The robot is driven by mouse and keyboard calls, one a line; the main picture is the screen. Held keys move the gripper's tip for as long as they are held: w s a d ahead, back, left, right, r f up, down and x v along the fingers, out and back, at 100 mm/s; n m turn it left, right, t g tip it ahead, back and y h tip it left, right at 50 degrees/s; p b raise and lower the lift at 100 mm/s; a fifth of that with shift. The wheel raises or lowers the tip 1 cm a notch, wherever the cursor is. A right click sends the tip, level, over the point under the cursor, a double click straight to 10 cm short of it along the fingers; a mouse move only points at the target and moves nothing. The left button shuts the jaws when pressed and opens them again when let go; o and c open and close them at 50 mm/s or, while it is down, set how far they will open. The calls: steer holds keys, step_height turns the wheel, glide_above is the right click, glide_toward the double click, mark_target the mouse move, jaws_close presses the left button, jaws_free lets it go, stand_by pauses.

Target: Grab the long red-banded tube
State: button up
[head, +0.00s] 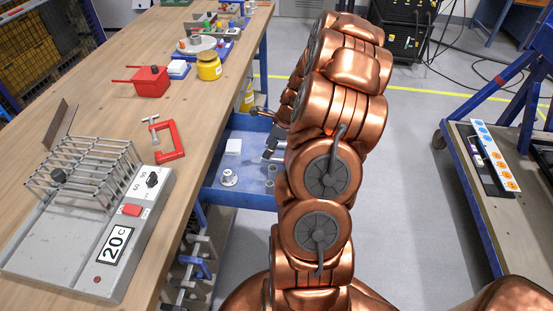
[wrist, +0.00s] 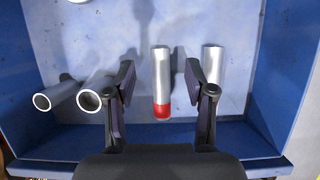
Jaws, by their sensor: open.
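The red-banded tube (wrist: 161,75) is silver with a red band at its near end. It lies in a blue tray (wrist: 240,132) in the middle of the wrist view, pointing away from me. My gripper (wrist: 160,76) is open, with one finger to each side of this tube and neither touching it in the picture. How high the fingers are above it I cannot tell. In the head view, my arm hides much of the tray (head: 240,196), and I cannot make out the red band there.
Plain silver tubes lie to the left (wrist: 60,92), nearer left (wrist: 97,88) and right (wrist: 213,65) of the banded one. The tray has raised blue walls. A wooden bench (head: 100,105) with a jig, red clamp (head: 168,142) and red box (head: 150,82) stands to the left.

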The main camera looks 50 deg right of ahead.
steer(key=shift+p+x, duration=0.3)
steer(key=shift+x, duration=1.9)
steer(key=shift+s, duration=0.1)
steer(key=shift+c, duration=0.4)
jaws_close()
